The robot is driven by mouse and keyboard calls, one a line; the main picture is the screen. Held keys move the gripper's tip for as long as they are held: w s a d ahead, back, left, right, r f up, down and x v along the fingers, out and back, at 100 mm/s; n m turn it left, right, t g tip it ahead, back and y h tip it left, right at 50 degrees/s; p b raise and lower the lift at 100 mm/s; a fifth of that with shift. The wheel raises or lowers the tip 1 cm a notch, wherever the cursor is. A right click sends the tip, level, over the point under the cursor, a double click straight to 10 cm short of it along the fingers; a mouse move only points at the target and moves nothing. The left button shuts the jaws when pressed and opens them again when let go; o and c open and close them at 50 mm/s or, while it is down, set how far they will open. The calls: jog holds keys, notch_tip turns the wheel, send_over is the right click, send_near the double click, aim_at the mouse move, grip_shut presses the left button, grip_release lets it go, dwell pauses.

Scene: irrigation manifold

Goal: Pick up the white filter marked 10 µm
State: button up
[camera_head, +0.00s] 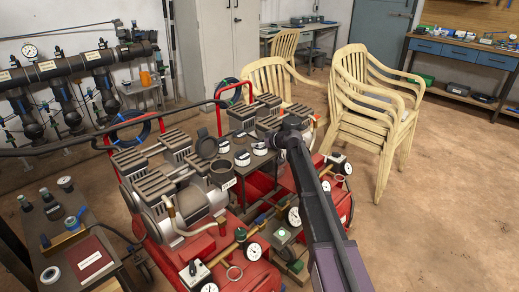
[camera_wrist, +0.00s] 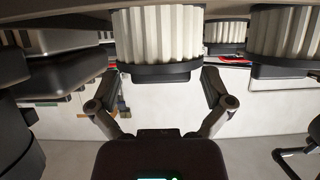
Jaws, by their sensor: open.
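Several white filters with dark caps stand close together on a small dark table between the red machines; two of them are a front one (camera_head: 242,158) and a rear one (camera_head: 240,136). Their markings are too small to read in the head view. In the wrist view a white pleated filter (camera_wrist: 157,35) with a black end cap fills the upper middle; no marking shows on it. My gripper (camera_wrist: 161,80) is open, its two fingers on either side of that filter's cap. I cannot tell whether they touch it. In the head view my gripper is largely hidden by my arm.
In the wrist view another pleated filter (camera_wrist: 288,32) stands close on the right and a smaller one (camera_wrist: 226,32) behind. A dark open cup (camera_head: 222,175) stands near the filters. Compressors (camera_head: 185,200) and stacked cream chairs (camera_head: 375,100) flank the area.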

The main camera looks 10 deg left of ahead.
jog(key=c, duration=1.1)
jog(key=shift+r, duration=0.1)
notch_tip(320, 180, up, 2)
jog(key=p, duration=0.2)
jog(key=shift+r+p, duration=0.25)
jog(key=shift+p, duration=0.1)
jog(key=shift+s+r+p, duration=0.35)
jog(key=shift+r+p, duration=0.25)
jog(key=s, duration=0.5)
jog(key=s+d, duration=0.1)
jog(key=s, duration=0.4)
jog(key=s+d+r+p, duration=0.1)
jog(key=s, duration=0.4)
jog(key=shift+s, duration=0.1)
jog(key=shift+s, duration=0.1)
